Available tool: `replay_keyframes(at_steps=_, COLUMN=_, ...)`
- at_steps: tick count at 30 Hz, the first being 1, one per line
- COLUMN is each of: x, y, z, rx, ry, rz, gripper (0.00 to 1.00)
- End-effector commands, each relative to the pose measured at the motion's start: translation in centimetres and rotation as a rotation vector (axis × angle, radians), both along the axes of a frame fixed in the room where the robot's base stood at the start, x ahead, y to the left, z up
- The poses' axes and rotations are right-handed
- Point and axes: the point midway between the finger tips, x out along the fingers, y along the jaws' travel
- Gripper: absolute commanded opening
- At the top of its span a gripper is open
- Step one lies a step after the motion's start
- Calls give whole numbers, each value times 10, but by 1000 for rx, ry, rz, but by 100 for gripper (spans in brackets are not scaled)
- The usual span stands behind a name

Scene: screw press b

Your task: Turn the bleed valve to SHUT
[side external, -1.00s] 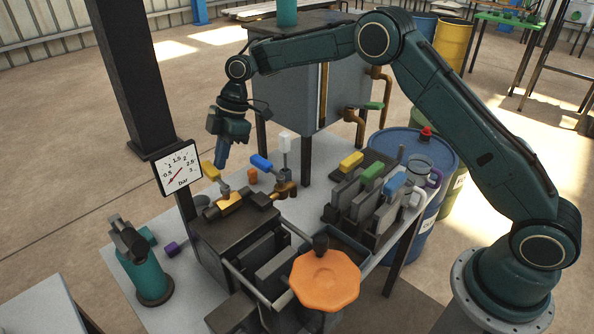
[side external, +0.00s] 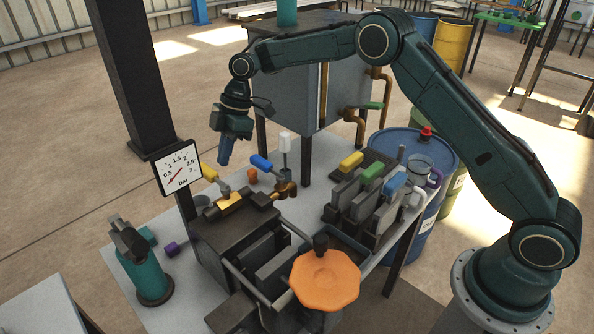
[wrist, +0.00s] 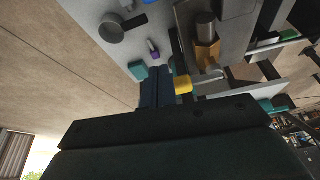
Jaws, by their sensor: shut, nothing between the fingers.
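A valve with a yellow lever handle (side external: 209,172) sits on a brass body (side external: 230,201) on the dark press frame. Beside it is a valve with a blue lever handle (side external: 261,163) on brass pipework (side external: 285,189). No readable label shows which is the bleed valve or its SHUT side. My gripper (side external: 223,161) is shut and empty, pointing down just above and right of the yellow handle in the side view. In the wrist view my fingers (wrist: 157,72) appear just left of the yellow handle (wrist: 183,85); contact cannot be told.
A pressure gauge (side external: 178,168) stands left of the yellow handle. A white-topped lever (side external: 285,142) rises behind the blue one. Yellow, green and blue levers stand on a block (side external: 365,195) at right. An orange handwheel (side external: 325,280) is in front.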

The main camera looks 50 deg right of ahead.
Motion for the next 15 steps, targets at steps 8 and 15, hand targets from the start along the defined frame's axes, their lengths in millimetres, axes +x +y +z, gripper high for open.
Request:
replay_keyframes(at_steps=8, x=1, y=-31, z=28, rx=-4, ry=0, rz=-7, gripper=0)
replay_keyframes(at_steps=15, x=1, y=-42, z=57, rx=-3, ry=2, rz=-7, gripper=0)
